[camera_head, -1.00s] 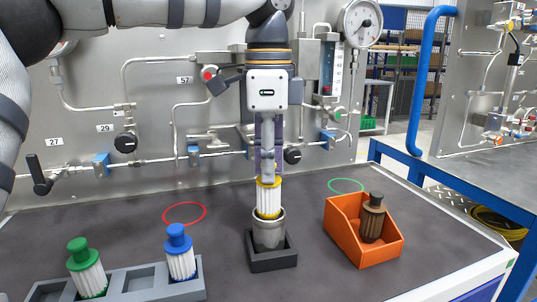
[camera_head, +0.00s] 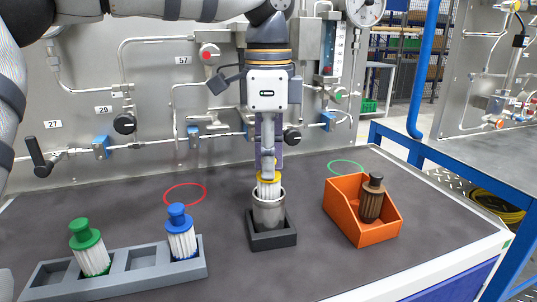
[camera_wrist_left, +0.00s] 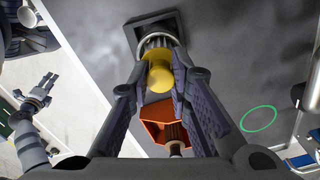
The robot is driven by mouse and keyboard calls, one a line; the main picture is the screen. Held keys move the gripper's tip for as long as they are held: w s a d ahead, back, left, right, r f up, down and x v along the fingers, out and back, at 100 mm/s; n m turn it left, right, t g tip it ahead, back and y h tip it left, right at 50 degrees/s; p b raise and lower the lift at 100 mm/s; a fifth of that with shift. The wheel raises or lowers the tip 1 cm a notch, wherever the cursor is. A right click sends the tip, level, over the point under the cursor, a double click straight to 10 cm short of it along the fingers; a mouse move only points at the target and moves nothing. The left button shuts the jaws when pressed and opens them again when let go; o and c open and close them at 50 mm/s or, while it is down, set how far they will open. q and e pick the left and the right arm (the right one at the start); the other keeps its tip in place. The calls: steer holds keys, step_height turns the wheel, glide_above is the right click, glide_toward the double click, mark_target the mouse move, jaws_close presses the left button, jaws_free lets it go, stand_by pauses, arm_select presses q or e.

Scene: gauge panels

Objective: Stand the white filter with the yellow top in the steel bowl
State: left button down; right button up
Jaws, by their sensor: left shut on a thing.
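The white filter (camera_head: 268,189) has a yellow top (camera_wrist_left: 159,75) and stands upright, its lower part inside the steel bowl (camera_head: 268,212). The bowl sits in a dark square holder (camera_head: 272,240); its rim shows in the left wrist view around the white ribs. My left gripper (camera_head: 268,167) comes down from above and is shut on the yellow top, its fingers on either side. Whether the filter touches the bowl's bottom is hidden. My right gripper (camera_wrist_left: 40,87) shows small at the left of the left wrist view; its jaw opening is unclear.
An orange bin (camera_head: 350,222) with a brown filter (camera_head: 372,198) stands right of the bowl. A grey rack (camera_head: 140,262) at the front left holds a green-topped filter (camera_head: 91,247) and a blue-topped filter (camera_head: 181,232). A gauge panel (camera_head: 90,90) with pipes rises behind.

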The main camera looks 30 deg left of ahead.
arm_select(q)
steer(key=c, duration=1.4)
jaws_free()
steer(key=shift+r, duration=0.1)
step_height(320, 180, up, 12)
